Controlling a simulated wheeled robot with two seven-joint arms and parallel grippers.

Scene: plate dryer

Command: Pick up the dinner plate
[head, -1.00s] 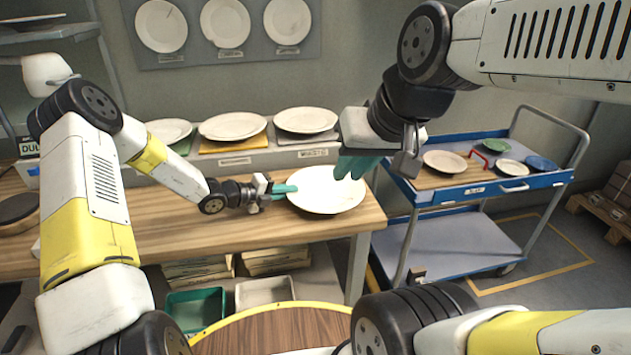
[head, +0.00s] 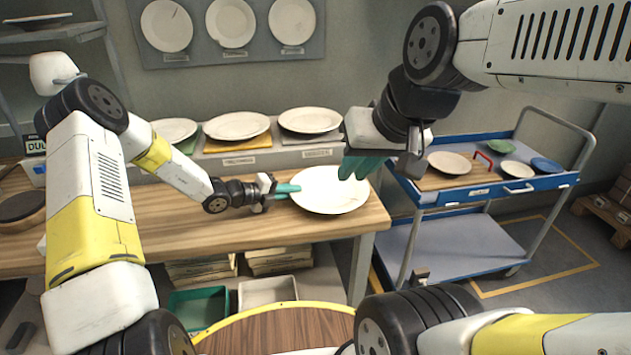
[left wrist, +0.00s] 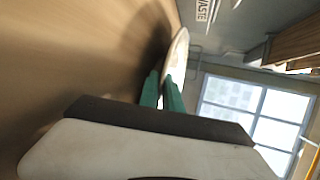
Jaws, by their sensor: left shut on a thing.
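The cream dinner plate (head: 332,192) is at the right end of the wooden workbench (head: 225,228) in the head view. My left gripper (head: 291,188) is shut on its left rim with teal fingers. In the left wrist view the fingers (left wrist: 163,92) meet the plate (left wrist: 178,52), which shows nearly edge-on beside its dark shadow on the wood. I cannot tell whether the plate's underside touches the bench. My right gripper (head: 355,167) hangs over the plate's upper right edge in the head view. The gap between its fingers is unclear.
Several plates sit on the raised shelf (head: 290,152) behind, and several hang on the wall panel (head: 340,30). A blue cart (head: 455,195) with dishes stands at the right. Bins (head: 198,308) are under the bench. A round table (head: 275,330) is in front.

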